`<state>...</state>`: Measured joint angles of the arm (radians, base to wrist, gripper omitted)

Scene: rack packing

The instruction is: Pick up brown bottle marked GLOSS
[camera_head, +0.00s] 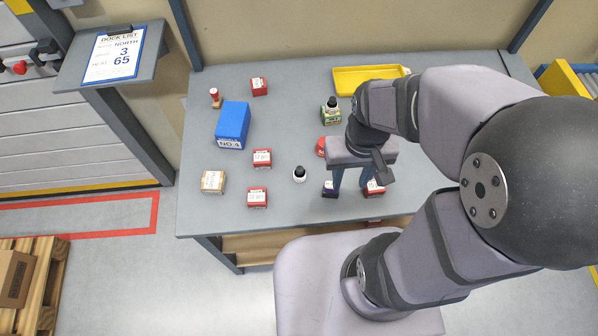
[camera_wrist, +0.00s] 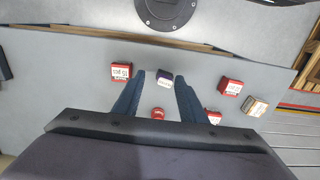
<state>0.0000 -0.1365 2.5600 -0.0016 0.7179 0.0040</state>
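I cannot make out a brown bottle or the word GLOSS in either view. Two small dark-capped bottles show in the head view. One is a white bottle (camera_head: 299,175) left of my gripper; the other is a bottle with a green and white lower part (camera_head: 331,111) farther back. My gripper (camera_head: 350,186) points down over the front of the table, its fingers apart and empty. In the wrist view my gripper (camera_wrist: 161,77) has a dark navy labelled item (camera_wrist: 164,80) and a red round item (camera_wrist: 158,113) showing between its fingers. The white bottle is not visible there.
The grey table (camera_head: 290,110) holds a blue box (camera_head: 232,122), a tan box (camera_head: 213,181), several red boxes (camera_head: 257,197), a red-handled stamp (camera_head: 215,97) and a yellow tray (camera_head: 362,80) at the back. A red box (camera_head: 374,187) stands close right of my gripper.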

